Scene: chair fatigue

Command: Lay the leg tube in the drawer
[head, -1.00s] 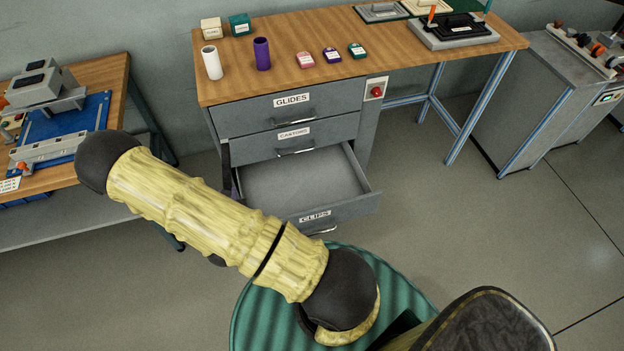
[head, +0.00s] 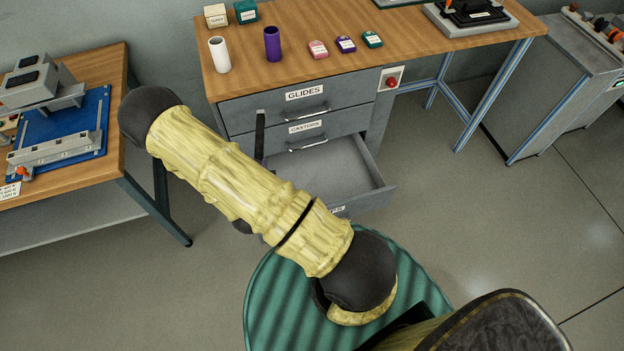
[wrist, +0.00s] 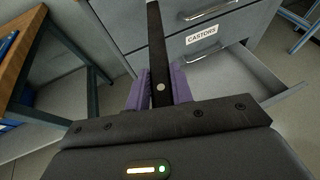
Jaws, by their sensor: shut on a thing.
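A dark, straight leg tube (wrist: 155,40) stands between the purple fingers of my gripper (wrist: 159,88), which is shut on it. In the head view the tube (head: 260,135) shows upright in front of the left side of the drawer unit, while my arm hides the gripper and the tube's lower part. The bottom drawer (head: 345,180) is pulled open and its visible inside is bare. The drawer also shows in the wrist view (wrist: 265,75), to the right of the gripper. The tube is outside the drawer.
The drawers labelled GLIDES (head: 305,93) and CASTORS (head: 305,127) are shut above the open one. The wooden bench top (head: 400,35) holds a white cylinder (head: 219,55), a purple cylinder (head: 272,44) and small boxes. Another table (head: 60,170) stands at left.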

